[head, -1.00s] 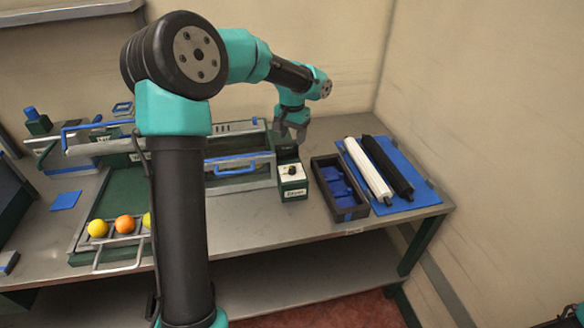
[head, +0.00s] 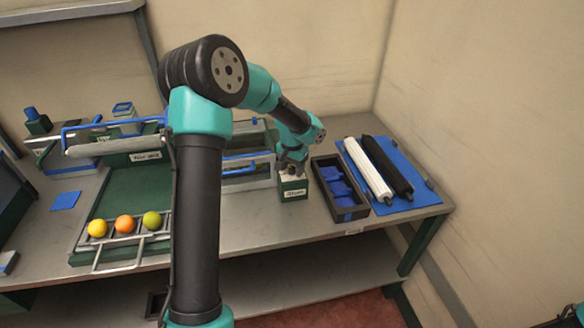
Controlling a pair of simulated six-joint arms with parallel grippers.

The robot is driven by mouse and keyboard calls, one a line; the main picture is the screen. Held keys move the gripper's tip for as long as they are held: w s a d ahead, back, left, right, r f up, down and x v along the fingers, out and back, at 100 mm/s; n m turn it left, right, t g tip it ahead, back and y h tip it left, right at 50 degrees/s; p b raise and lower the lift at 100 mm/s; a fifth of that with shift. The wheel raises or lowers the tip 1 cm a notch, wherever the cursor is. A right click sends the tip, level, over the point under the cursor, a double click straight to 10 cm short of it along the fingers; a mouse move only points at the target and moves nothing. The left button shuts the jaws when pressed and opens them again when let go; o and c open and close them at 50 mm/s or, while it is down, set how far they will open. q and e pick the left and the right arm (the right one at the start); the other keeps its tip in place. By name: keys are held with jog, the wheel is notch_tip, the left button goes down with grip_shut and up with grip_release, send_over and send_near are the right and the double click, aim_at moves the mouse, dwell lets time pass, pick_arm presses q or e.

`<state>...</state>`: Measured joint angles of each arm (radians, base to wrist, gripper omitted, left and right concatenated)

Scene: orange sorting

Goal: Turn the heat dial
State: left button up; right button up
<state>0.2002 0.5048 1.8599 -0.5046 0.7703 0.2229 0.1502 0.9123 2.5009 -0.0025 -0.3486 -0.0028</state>
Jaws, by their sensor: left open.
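The dial box (head: 292,189) is a small green box with a pale top and a white label on its front. It stands on the bench, left of the dark tray. My left gripper (head: 291,171) is open and points down right over the box top. The dark dial knob on top is hidden by the gripper, so I cannot tell whether the fingers touch it or stand around it. My right gripper is not in the picture.
A dark tray with blue inserts (head: 348,206) stands close right of the box. A white roller (head: 367,168) and a black roller (head: 387,167) lie on a blue mat. Yellow, orange and green fruits (head: 125,223) sit in a rack at left. The bench front is clear.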

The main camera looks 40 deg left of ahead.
pick_arm(q)
jog(key=c, duration=0.9)
